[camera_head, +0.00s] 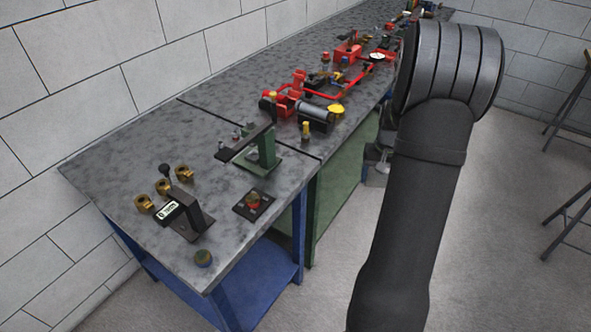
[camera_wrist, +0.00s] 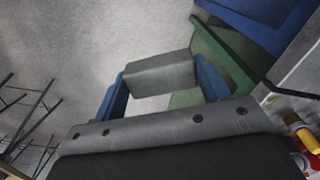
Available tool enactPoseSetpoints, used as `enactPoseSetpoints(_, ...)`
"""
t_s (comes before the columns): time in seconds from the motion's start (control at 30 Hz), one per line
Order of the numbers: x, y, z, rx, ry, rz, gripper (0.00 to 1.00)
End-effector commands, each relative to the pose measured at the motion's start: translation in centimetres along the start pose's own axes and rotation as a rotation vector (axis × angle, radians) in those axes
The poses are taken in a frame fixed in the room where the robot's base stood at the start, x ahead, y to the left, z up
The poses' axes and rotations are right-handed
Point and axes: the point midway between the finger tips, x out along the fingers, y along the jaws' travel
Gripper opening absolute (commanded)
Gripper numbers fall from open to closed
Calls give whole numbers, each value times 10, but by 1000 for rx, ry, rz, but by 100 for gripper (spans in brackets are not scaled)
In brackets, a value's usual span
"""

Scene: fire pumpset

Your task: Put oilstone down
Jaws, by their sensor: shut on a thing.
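My gripper (camera_wrist: 160,76) shows in the wrist view with its two blue fingers on either side of a grey rectangular block, the oilstone (camera_wrist: 158,73). The fingers are shut on its two ends. The block is held over the floor and the green side of the bench, off the worktop. In the head view my dark arm stands in front at the right, and a small grey part at its left edge (camera_head: 376,165) is mostly hidden by it.
A long speckled grey worktop (camera_head: 110,175) runs along the wall. Brass fittings (camera_head: 163,186), a black device (camera_head: 184,215), a green stand (camera_head: 262,150) and red pump parts (camera_head: 297,92) stand on it. Bare patches lie between them. Stools (camera_head: 570,215) stand at the right.

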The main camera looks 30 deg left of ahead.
Motion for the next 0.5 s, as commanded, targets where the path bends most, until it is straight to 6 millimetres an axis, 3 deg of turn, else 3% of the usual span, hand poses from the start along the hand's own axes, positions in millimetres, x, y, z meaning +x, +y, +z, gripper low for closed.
enactPoseSetpoints(0.03, -17, -23, -8, -59, 7, 1, 50)
enactPoseSetpoints(0.2, -60, -84, -20, -214, 5, 0, 50)
enactPoseSetpoints(0.3, -78, -109, -21, -278, 4, 0, 50)
enactPoseSetpoints(0.5, -93, -135, -22, -335, 0, -1, 50)
